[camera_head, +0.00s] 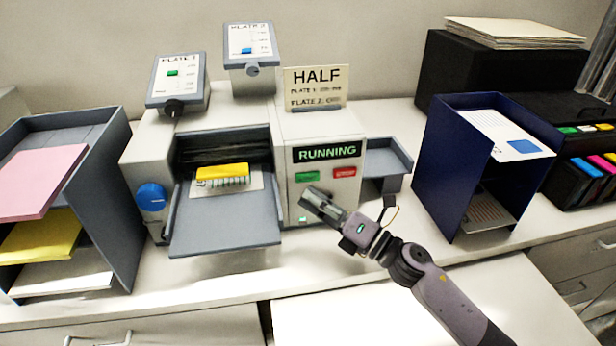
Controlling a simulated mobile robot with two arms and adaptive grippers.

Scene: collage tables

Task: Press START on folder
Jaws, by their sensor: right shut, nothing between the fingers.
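The folder (297,136) is a pale grey machine on the counter. Its display (327,151) reads RUNNING in green letters. Below the display are a green button (307,176) at left and a red button (344,171) at right; their lettering is too small to read. My right gripper (308,193) is shut and empty, with its tips just below the green button in the picture. I cannot tell whether it touches the machine's front. A yellow piece over a white printed sheet (240,185) lies at the feed tray (225,232). My left gripper is out of view.
A grey paper rack (115,220) stands left. A blue rack (450,165) stands right, beyond a small side tray (388,160). The counter's front is clear.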

